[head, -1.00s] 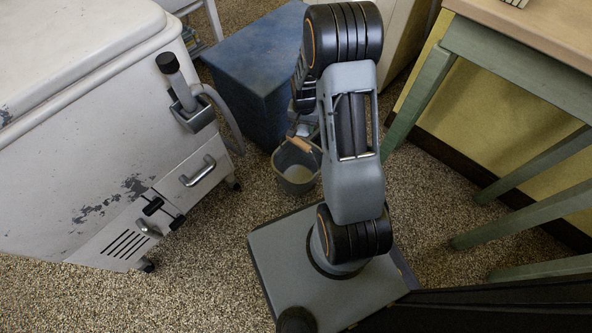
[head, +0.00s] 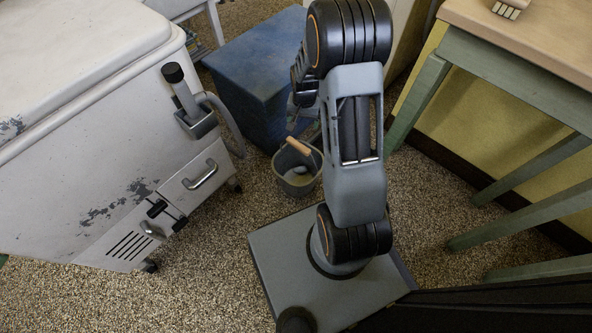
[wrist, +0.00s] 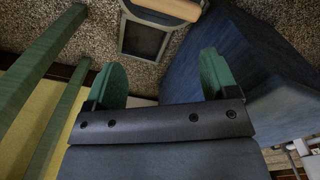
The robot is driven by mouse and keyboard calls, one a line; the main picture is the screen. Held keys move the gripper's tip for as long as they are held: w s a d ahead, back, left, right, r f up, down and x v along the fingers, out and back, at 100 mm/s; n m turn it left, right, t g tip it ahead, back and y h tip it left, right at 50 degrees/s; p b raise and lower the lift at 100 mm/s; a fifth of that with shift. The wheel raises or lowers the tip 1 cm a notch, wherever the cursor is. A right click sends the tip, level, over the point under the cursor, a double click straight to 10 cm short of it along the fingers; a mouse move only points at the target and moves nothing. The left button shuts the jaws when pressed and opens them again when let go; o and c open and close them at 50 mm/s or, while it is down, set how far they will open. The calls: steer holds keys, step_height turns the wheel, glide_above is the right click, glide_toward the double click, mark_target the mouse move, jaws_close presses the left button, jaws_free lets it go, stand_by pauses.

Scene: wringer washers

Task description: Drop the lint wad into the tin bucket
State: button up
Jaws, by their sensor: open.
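The tin bucket (head: 300,188) is grey with a tan wooden grip on its handle. It stands on the floor beside the blue cabinet, in front of my base in the head view. A pale lump (head: 299,171) lies inside it and looks like the lint wad, though it is small and partly shaded. My gripper (wrist: 162,78) is open, with green fingers spread and nothing seen between them in the wrist view. The wooden grip also shows at the top edge of the wrist view (wrist: 174,8), beyond the fingertips. In the head view my arm mostly hides the gripper.
A white washer (head: 95,130) with a lever stands at left. The blue cabinet (head: 250,75) is behind the bucket. A wooden-topped table (head: 530,35) with green legs stands at right. Speckled floor is open between the washer and my base.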

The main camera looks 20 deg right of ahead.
step_height(320, 180, up, 9)
steer(key=p, duration=0.2)
steer(key=shift+f+p, duration=0.2)
steer(key=shift+p, duration=0.15)
steer(key=s+a+r+n+t+p, duration=0.1)
steer(key=s+r+p, duration=0.4)
steer(key=r+p, duration=0.5)
steer(key=s+a+r+n+t+p, duration=0.1)
steer(key=s+a+r+n+p, duration=0.2)
steer(key=r+p, duration=0.8)
steer(key=s+a+r+n+t+p, duration=0.1)
steer(key=s+a+r+n+p, duration=0.2)
steer(key=r, duration=2.3)
steer(key=s+a+p, duration=0.2)
steer(key=s+p, duration=0.3)
steer(key=p, duration=0.2)
steer(key=shift+a+r+t, duration=0.3)
steer(key=shift+a, duration=0.05)
